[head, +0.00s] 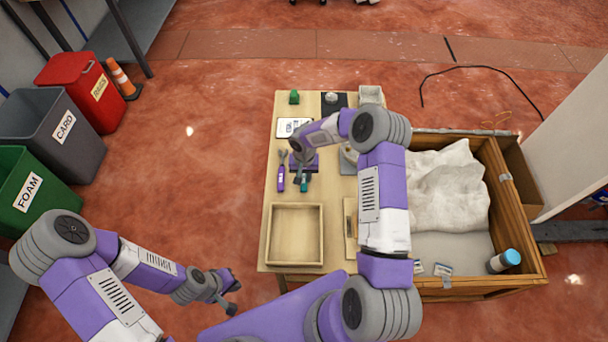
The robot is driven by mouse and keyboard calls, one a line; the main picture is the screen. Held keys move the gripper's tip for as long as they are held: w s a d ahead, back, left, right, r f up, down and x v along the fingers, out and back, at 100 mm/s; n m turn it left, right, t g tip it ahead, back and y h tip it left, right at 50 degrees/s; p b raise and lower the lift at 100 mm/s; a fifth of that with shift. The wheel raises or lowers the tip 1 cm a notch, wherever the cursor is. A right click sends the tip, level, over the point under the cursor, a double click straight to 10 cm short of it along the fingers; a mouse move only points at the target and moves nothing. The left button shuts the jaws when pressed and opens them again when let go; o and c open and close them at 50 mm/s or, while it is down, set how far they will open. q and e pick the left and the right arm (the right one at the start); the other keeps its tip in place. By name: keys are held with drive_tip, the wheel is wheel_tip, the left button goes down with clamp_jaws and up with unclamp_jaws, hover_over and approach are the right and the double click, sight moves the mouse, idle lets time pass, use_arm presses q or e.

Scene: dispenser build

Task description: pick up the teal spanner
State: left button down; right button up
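The teal spanner (303,183) lies on the wooden table, and only its teal handle shows. Its upper part is hidden under my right gripper (303,166), which reaches down over it from above. I cannot tell whether the fingers are around the spanner or just above it. A purple-handled tool (281,178) with a grey head lies just left of it. My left gripper (231,299) hangs over the floor at the lower left, away from the table. Its fingers are too small to read.
An empty wooden tray (295,207) sits at the table's near end. A white card (288,121) and a green item (294,97) lie further back. A wooden crate (520,262) with white cloth (447,185) stands right of the table. Labelled bins (62,125) stand far left.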

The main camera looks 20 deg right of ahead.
clamp_jaws()
drive_tip(key=shift+r, duration=0.15)
idle(1.0)
wheel_tip(320, 180, up, 10)
drive_tip(key=p, duration=0.1)
idle(0.3)
drive_tip(key=shift+c, duration=0.2)
unclamp_jaws()
clamp_jaws()
idle(0.8)
